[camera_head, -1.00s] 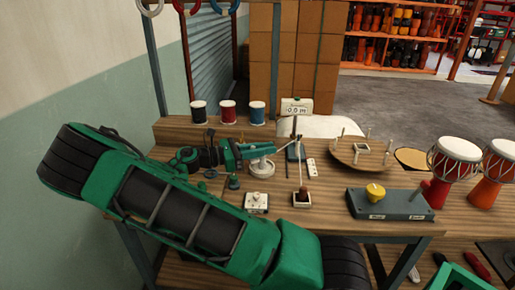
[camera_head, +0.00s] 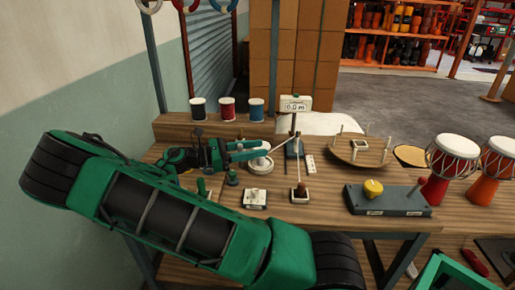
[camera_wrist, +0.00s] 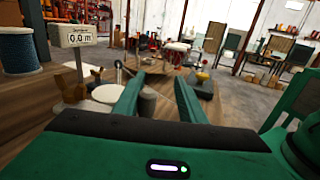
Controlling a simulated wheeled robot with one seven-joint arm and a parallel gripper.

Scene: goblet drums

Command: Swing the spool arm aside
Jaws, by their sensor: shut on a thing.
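My gripper (camera_head: 262,149) reaches right over the workbench, its green fingers above a white round base (camera_head: 260,167). In the wrist view the fingers (camera_wrist: 156,80) stand on either side of a grey upright post (camera_wrist: 148,104), which I take to be part of the spool arm. The gripper is shut on it, though the contact is partly hidden. A thin pale line runs from near the fingers up to the counter post. The counter display (camera_head: 295,103) reads 0.0 m; it also shows in the wrist view (camera_wrist: 78,36).
Black, red and blue spools (camera_head: 227,108) stand on the raised back shelf. A round wooden board with pegs (camera_head: 358,152), a grey box with a yellow knob (camera_head: 388,200) and goblet drums (camera_head: 453,158) are to the right. A small white switch box (camera_head: 255,199) lies in front.

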